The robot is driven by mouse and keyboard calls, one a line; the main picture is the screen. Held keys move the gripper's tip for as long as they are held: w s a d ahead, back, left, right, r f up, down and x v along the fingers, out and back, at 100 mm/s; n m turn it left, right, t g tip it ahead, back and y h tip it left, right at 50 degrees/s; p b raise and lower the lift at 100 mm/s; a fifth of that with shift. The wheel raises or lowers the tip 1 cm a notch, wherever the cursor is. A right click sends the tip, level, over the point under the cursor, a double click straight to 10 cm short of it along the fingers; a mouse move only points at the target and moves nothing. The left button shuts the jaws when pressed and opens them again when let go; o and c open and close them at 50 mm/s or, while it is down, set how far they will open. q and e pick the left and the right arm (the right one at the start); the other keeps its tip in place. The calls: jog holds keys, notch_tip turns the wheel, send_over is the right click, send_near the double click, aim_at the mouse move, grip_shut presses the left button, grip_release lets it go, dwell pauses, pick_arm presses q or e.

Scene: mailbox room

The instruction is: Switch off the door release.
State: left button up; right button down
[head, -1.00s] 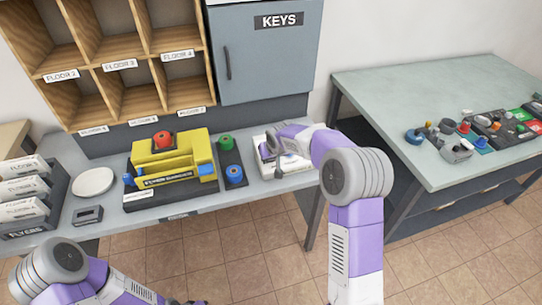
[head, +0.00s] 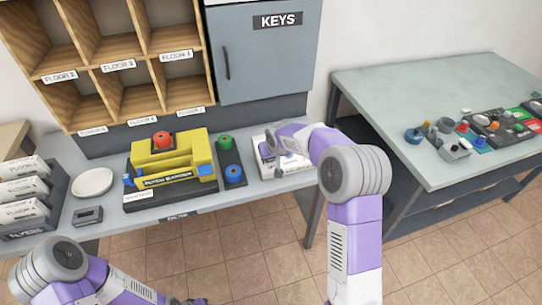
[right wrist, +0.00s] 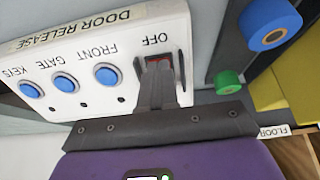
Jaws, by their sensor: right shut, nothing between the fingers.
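The white door release box (right wrist: 75,65) carries a DOOR RELEASE label, blue buttons marked KEYS, GATE and FRONT, and a red switch (right wrist: 152,60) by the word OFF. The box appears upside down in the right wrist view. In the head view the box (head: 262,160) lies on the bench, partly hidden by my right gripper (head: 279,172). My right gripper (right wrist: 160,66) is shut and empty, its fingertips at the OFF switch and covering most of it. I cannot tell whether they touch. My left gripper (head: 190,301) barely shows at the bottom edge.
Left of the box stand a blue knob (head: 233,172), a green knob (head: 225,142) and a yellow block device (head: 160,165) with a red knob. A blue-grey KEYS cabinet (head: 262,60) is above. A green-topped table (head: 400,85) holds small parts at right.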

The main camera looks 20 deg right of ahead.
jog(key=shift+s+r, duration=0.15)
jog(key=shift+r, duration=0.3)
jog(key=s+f+p+v, duration=0.1)
jog(key=s+p+v, duration=0.1)
jog(key=v, duration=1)
jog(key=shift+s+r+p, duration=0.2)
jog(key=shift+s+p, duration=0.2)
jog(key=shift+p, duration=0.25)
jog(key=shift+a, duration=0.1)
jog(key=s+a+f+g+y, duration=0.2)
jog(key=s+a+f, duration=0.25)
jog(key=f, duration=0.55)
jog(key=s+a+f+g+y, duration=0.1)
jog(key=s+a+f, duration=0.35)
jog(key=f, duration=0.65)
jog(key=s+a+f+m+g, duration=0.1)
jog(key=s+a+f, duration=0.1)
jog(key=s+f, duration=0.3)
jog(key=s+a+f+m+g+y, duration=0.1)
jog(key=s+a+f, duration=0.2)
jog(key=s, duration=1)
notch_tip(320, 180, down, 2)
jog(key=shift+a+f+y+p, duration=0.25)
jog(key=shift+y+p, duration=0.05)
jog(key=shift+p, duration=0.15)
